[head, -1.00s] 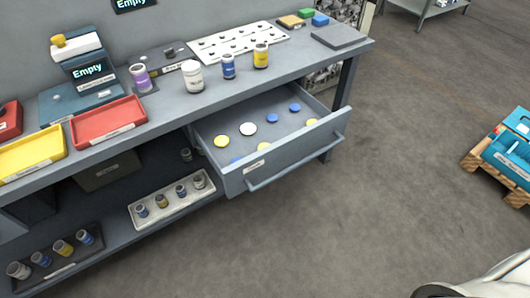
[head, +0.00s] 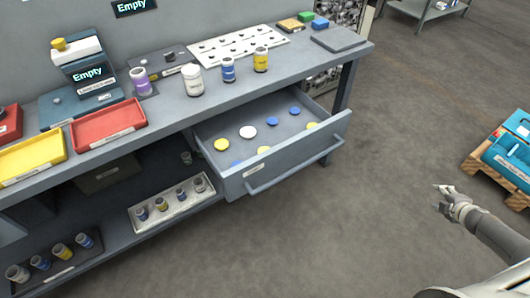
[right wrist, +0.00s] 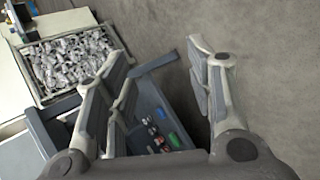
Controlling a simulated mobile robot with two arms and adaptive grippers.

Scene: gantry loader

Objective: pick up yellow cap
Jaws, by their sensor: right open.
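The yellow caps lie in the open drawer under the bench. One yellow cap (head: 221,145) is at the drawer's left, a second yellow cap (head: 263,149) is near its front panel, and a third yellow cap (head: 312,125) is at the right, partly hidden by the front edge. My right gripper (head: 438,198) is open and empty above the floor, well to the right of the drawer and apart from it. Its spread fingers also show in the right wrist view (right wrist: 160,65). No yellow cap can be made out in that view. My left gripper is not in view.
The grey drawer (head: 305,153) also holds a white cap (head: 247,132) and several blue caps (head: 295,111). Jars (head: 228,69) and trays (head: 107,122) stand on the bench top. A pallet (head: 482,161) is at the far right. The floor before the drawer is clear.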

